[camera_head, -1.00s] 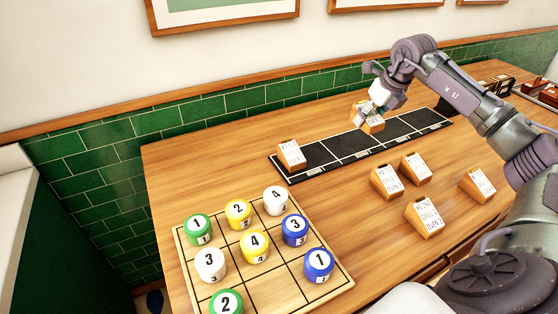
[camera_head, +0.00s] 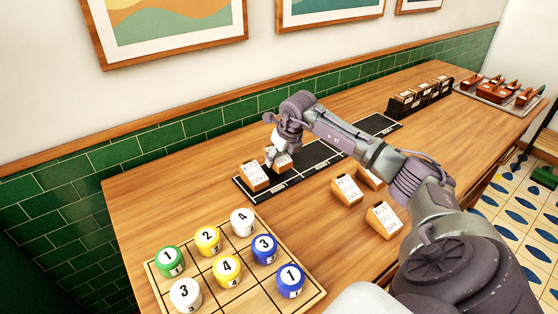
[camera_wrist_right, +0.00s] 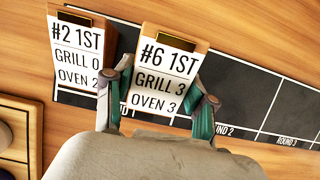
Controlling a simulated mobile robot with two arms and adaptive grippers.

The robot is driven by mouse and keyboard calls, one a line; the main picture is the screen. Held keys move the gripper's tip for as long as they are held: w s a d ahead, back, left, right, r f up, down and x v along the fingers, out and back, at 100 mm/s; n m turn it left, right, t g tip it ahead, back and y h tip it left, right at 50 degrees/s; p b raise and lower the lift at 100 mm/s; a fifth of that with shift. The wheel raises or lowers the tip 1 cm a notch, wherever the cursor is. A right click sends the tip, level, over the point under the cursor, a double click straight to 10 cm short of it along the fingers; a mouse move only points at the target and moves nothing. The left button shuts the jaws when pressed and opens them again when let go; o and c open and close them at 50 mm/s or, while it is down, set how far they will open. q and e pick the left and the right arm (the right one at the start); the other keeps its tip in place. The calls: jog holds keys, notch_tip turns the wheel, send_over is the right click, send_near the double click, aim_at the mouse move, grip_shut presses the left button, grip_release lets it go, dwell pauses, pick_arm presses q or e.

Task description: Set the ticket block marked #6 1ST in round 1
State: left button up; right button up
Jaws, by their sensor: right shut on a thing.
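The ticket block marked #6 1ST, GRILL 3, OVEN 3 (camera_wrist_right: 163,72) is between the fingers of my right gripper (camera_wrist_right: 160,108), which is shut on it. In the head view this block (camera_head: 284,163) and the right gripper (camera_head: 271,158) are over the near-left end of the black round strip (camera_head: 312,155). The block marked #2 1ST (camera_wrist_right: 75,50) stands just left of it; it also shows in the head view (camera_head: 254,176). ROUND 2 and ROUND 3 labels show right of the gripper. The round 1 label is hidden. I cannot tell whether the held block touches the strip.
More ticket blocks (camera_head: 384,218) stand on the wooden table right of the strip, one partly behind my arm. A gridded board (camera_head: 235,295) with numbered coloured pieces lies at front left. A black rack (camera_head: 405,104) and a tray (camera_head: 470,88) stand farther back.

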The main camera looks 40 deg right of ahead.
notch_tip(320, 180, down, 2)
jog(key=shift+f, duration=0.1)
jog(key=shift+f, duration=0.2)
jog(key=o, duration=1.2)
jog(key=shift+o, duration=0.2)
jog(key=shift+r, duration=0.15)
